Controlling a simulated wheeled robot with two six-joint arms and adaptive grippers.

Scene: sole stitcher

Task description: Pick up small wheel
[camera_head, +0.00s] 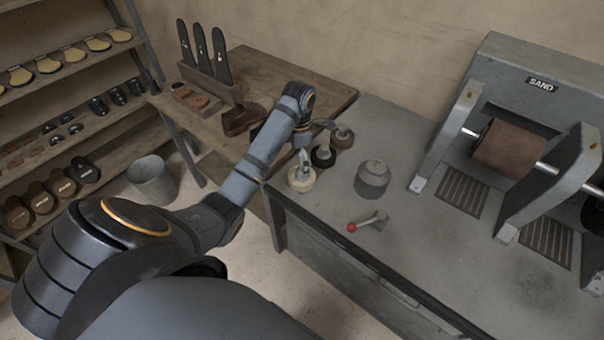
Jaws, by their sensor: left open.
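My left arm reaches in from the left over the grey bench, with its wrist bent down. My left gripper (305,158) is open, with a pale finger just above or against the top of a cream round piece (301,182); I cannot tell whether they touch. A black round piece (323,158) and a brown one (343,138) stand in a row behind it. A grey squat cylinder with a knob on top (372,182) stands to their right. I cannot tell for sure which of these is the small wheel. My right gripper is not in view.
The grey bench (420,255) also bears a red-knobbed lever (367,223) near its front edge. A sanding machine (550,75) with a brown drum stands at right. A wooden table (290,75) with shoe parts lies behind my arm; a bucket (152,180) and shelves are at left.

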